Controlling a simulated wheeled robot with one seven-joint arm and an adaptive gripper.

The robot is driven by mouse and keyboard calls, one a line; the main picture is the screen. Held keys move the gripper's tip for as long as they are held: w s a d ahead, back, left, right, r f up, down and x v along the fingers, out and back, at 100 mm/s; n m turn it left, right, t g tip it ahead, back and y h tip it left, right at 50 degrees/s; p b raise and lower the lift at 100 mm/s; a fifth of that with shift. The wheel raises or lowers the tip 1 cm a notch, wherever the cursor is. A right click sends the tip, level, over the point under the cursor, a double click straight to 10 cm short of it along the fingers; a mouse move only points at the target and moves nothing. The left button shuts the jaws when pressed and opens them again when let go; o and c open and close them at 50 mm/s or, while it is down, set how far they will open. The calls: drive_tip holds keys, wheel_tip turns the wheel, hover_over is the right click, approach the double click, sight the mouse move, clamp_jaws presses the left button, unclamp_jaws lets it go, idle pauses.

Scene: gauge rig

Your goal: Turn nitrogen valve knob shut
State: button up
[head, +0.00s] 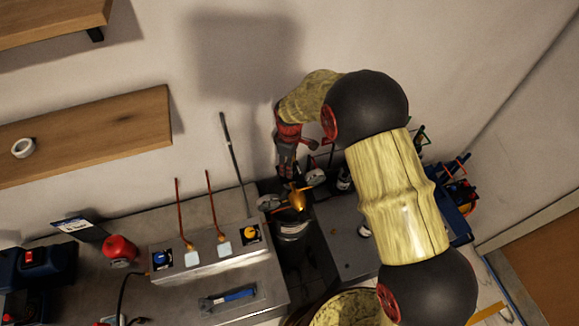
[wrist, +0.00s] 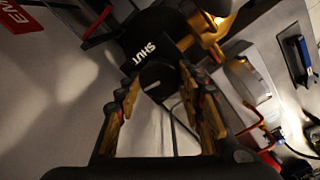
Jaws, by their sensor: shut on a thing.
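A dark round knob (wrist: 154,76) with a pale line on its face sits between the fingertips of my gripper (wrist: 159,84) in the wrist view. My gripper is shut on this knob, one finger on each side. A black plate with the white word SHUT (wrist: 145,53) lies just beyond the knob. Brass-coloured fittings (wrist: 205,30) stand above and right of it. In the head view my gripper (head: 288,168) reaches down by the wall, just above a brass fitting (head: 298,199). The knob is hidden there. I cannot read a nitrogen label.
A metal bench box (head: 225,272) with a blue knob (head: 160,258), a yellow knob (head: 250,233) and two upright copper tubes stands left of my gripper. A blue-handled tool (head: 230,297) is on its front. A wooden shelf (head: 90,135) is on the wall. A grey cabinet (head: 346,240) stands right.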

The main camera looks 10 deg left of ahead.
drive_tip(key=m+b, duration=0.2)
drive_tip(key=m, duration=0.1)
drive_tip(key=shift+f+m, duration=0.1)
drive_tip(key=shift+m, duration=0.2)
drive_tip(key=m+b, duration=0.2)
drive_tip(key=m, duration=0.2)
drive_tip(key=shift+m+b, duration=0.3)
drive_tip(key=shift+b, duration=0.05)
drive_tip(key=m+b, duration=0.1)
drive_tip(key=m, duration=0.2)
drive_tip(key=shift+m+b, duration=0.7)
drive_tip(key=shift+m, duration=1.4)
drive_tip(key=o, duration=1.2)
drive_tip(key=shift+c, duration=0.2)
drive_tip(key=shift+r, duration=0.25)
wheel_tip(320, 180, up, 12)
drive_tip(key=shift+f, duration=0.15)
